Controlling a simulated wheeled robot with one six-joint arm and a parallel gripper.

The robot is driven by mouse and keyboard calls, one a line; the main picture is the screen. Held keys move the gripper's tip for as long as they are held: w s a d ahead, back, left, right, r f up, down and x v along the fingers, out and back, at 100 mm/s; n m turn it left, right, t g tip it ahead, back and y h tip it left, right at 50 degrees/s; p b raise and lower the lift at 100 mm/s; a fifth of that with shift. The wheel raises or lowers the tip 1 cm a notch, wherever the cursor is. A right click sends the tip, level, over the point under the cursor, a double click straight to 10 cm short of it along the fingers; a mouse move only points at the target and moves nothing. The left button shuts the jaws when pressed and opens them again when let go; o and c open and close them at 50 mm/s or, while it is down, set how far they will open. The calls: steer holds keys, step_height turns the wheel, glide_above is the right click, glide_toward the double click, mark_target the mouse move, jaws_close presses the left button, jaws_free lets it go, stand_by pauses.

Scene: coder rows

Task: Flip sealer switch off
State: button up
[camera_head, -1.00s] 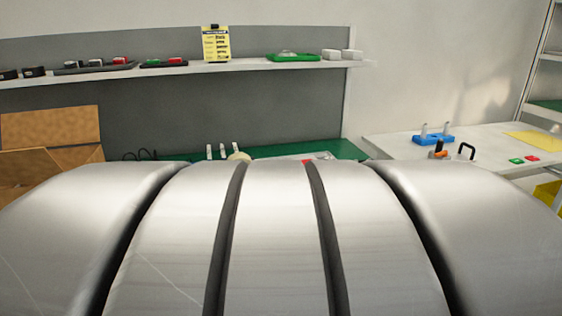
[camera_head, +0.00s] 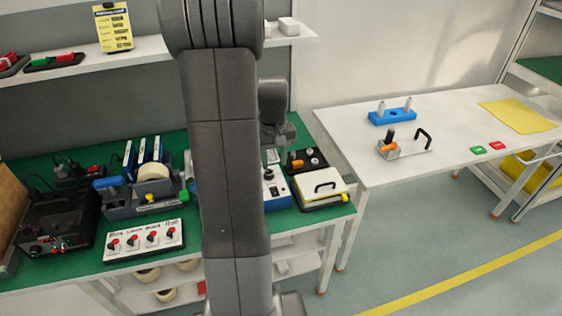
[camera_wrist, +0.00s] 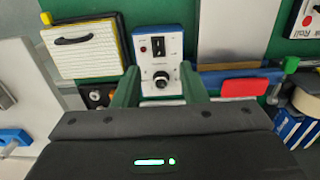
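The sealer appears to be a white and blue box (camera_wrist: 176,64) in the wrist view. Its face has a small dark switch (camera_wrist: 158,46), a red spot left of it and a round black knob (camera_wrist: 161,82) below. I cannot tell which way the switch is set. In the head view the box (camera_head: 275,188) stands on the green bench, partly hidden by my arm. My gripper (camera_wrist: 159,86) is open and empty, its two green fingers apart on either side of the knob in the picture; their distance from the box is unclear.
A white box with a black handle (camera_head: 322,187) stands right of the sealer. A row of red-knobbed switches (camera_head: 143,240) and a tape dispenser (camera_head: 140,193) are to the left. A white table (camera_head: 350,135) with a blue fixture (camera_head: 391,117) stands right; open floor lies before it.

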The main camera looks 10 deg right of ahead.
steer(key=p, duration=0.1)
glide_toward(276, 194)
step_height(276, 194, down, 7)
steer(key=shift+f, duration=0.15)
stand_by(0.4)
steer(key=shift+c, duration=0.2)
